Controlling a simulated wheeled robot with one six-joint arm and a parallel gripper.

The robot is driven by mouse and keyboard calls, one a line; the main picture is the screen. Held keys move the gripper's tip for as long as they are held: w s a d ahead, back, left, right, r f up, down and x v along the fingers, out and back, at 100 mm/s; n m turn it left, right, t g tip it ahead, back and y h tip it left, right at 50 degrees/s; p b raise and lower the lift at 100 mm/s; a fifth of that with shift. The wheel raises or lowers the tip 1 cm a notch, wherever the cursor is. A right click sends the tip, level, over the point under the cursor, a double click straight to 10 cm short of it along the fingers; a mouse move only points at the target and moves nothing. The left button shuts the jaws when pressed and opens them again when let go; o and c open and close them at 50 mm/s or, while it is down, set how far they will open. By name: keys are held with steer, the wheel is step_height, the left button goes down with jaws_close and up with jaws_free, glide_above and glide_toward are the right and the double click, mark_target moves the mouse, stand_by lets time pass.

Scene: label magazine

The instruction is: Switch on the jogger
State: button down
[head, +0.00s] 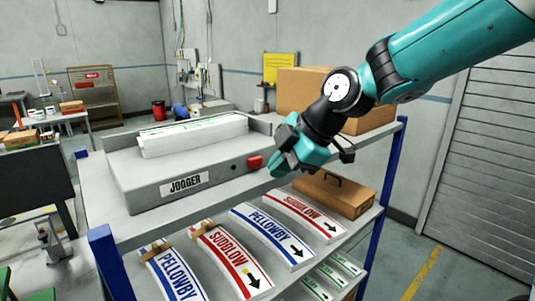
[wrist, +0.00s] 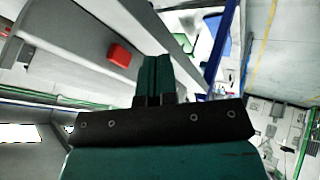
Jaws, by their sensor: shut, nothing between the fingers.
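The jogger (head: 150,198) is a grey box with a "JOGGER" label on its front, standing on the rack's upper shelf. A stack of white sheets (head: 195,136) lies on top of it. A red switch (head: 254,163) sits at the right end of its front face, with a small dark round spot to its left. The red switch also shows in the wrist view (wrist: 119,54), left of my fingers. My gripper (head: 278,168) is shut and empty, just right of and in front of the switch. In the wrist view the closed fingers (wrist: 155,75) appear apart from the switch.
Label stacks marked PELLOWBY (head: 272,236) and SODDLOW (head: 230,262) lie on the shelf below. A brown case (head: 335,194) sits to their right. A large cardboard box (head: 300,90) stands behind my gripper. Blue posts (head: 385,190) bound the rack.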

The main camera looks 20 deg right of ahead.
mark_target(255, 162)
steer(key=w+p, duration=0.2)
steer(key=w, duration=0.1)
steer(key=shift+w+a+f, duration=0.1)
steer(key=shift+w+a, duration=0.1)
steer(key=shift+a, duration=0.15)
steer(key=shift+w+a+f, duration=0.1)
steer(key=shift+w+f, duration=0.05)
steer(key=shift+w, duration=0.3)
